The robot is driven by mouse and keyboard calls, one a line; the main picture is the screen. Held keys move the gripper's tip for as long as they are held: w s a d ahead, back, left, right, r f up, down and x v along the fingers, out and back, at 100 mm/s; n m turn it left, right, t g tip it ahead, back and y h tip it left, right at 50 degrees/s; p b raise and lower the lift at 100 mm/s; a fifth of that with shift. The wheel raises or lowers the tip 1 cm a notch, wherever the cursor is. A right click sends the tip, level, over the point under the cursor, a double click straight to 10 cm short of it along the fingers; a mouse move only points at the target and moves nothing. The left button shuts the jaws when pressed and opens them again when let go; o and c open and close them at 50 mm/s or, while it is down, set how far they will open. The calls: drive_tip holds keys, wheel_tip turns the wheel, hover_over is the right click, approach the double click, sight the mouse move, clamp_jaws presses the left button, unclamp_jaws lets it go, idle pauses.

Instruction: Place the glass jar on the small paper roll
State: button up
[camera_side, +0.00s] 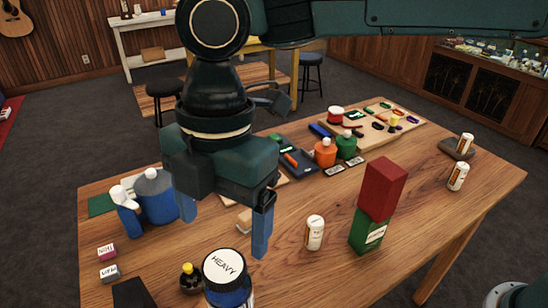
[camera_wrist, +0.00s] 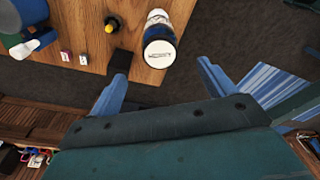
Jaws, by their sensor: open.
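A large jar (camera_side: 227,277) with a white lid marked HEAVY stands at the table's front edge. It also shows in the wrist view (camera_wrist: 158,53); I cannot tell if it is the glass jar. Small white labelled cylinders stand at mid-table (camera_side: 314,233) and at the right (camera_side: 457,177), with another (camera_side: 465,143) on a dark base. I cannot tell which, if any, is the small paper roll. My gripper (camera_side: 223,238) is open and empty above the table, behind the HEAVY jar in the side view. In the wrist view my gripper (camera_wrist: 161,72) has its blue fingers spread below the jar.
A red block (camera_side: 382,188) sits tilted on a green block (camera_side: 368,232) right of centre. Small bottles, orange (camera_side: 325,153) and green (camera_side: 346,145), stand farther back. A blue canister (camera_side: 156,197) is at left, a small dark bottle (camera_side: 190,280) in front. The right front table is clear.

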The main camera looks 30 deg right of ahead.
drive_tip(key=shift+d+r, duration=0.1)
drive_tip(key=shift+r, duration=0.35)
drive_tip(key=shift+w+d, duration=0.1)
drive_tip(key=shift+d+r, duration=0.15)
drive_tip(key=shift+d, duration=0.1)
drive_tip(key=d+r+m+t+y, duration=0.1)
drive_tip(key=d+r+m+t, duration=0.3)
drive_tip(key=d+m, duration=1.15)
drive_tip(key=s+d+f+m, duration=0.1)
drive_tip(key=s+d+m, duration=0.2)
drive_tip(key=d, duration=0.5)
drive_tip(key=s+d+f+m+t+h, duration=0.1)
drive_tip(key=s+d+f+m, duration=0.1)
drive_tip(key=s+d, duration=0.3)
drive_tip(key=s+d+f+m+t+h, duration=0.1)
drive_tip(key=s+d, duration=0.4)
drive_tip(key=d, duration=0.5)
drive_tip(key=f+m, duration=0.1)
drive_tip(key=m, duration=0.1)
drive_tip(key=shift+d+m, duration=0.35)
